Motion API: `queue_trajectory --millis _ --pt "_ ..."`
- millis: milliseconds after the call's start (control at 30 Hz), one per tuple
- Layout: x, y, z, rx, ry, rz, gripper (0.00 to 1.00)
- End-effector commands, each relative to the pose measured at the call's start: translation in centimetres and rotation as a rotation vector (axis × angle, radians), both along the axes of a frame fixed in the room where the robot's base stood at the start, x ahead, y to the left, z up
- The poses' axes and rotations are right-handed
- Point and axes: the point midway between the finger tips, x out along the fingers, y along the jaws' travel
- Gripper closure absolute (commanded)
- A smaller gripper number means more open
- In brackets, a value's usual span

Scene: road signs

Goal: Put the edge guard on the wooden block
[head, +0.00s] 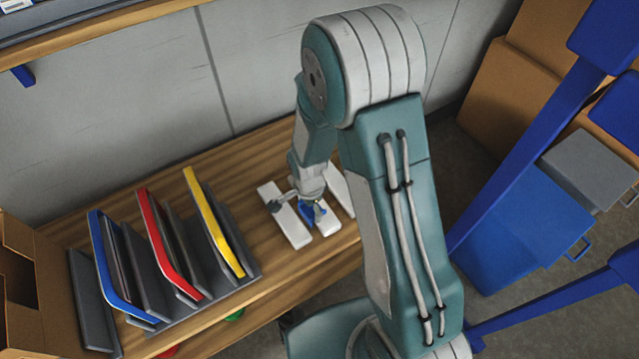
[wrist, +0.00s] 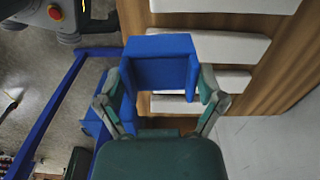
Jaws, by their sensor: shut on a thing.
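My gripper (wrist: 162,85) is shut on a blue U-shaped edge guard (wrist: 160,48), with one finger at each side of it. In the head view, the gripper (head: 310,202) and the blue guard (head: 321,213) are over the right part of the wooden bench. Several pale white blocks (head: 284,213) lie side by side there. In the wrist view, white blocks (wrist: 225,47) show behind and beside the guard, one through its opening. I cannot tell whether the guard touches a block. No block with a plain wood surface shows clearly.
Left of the gripper, a dark rack (head: 185,315) holds blue-, red- and yellow-edged panels (head: 213,223). A grey wall (head: 120,120) stands behind the bench (head: 150,180). Blue posts (head: 525,155), a blue bin (head: 520,225) and cardboard boxes (head: 505,95) are at right.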

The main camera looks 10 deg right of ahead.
Motion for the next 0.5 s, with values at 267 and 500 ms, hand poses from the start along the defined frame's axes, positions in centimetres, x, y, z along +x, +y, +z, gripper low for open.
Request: queue_trajectory --millis 267,500 --pt "0.8 -1.7 -0.7 0.000 0.001 -0.072 0.60" --pt "3.9 -5.7 -2.9 -0.001 0.001 -0.068 0.60"
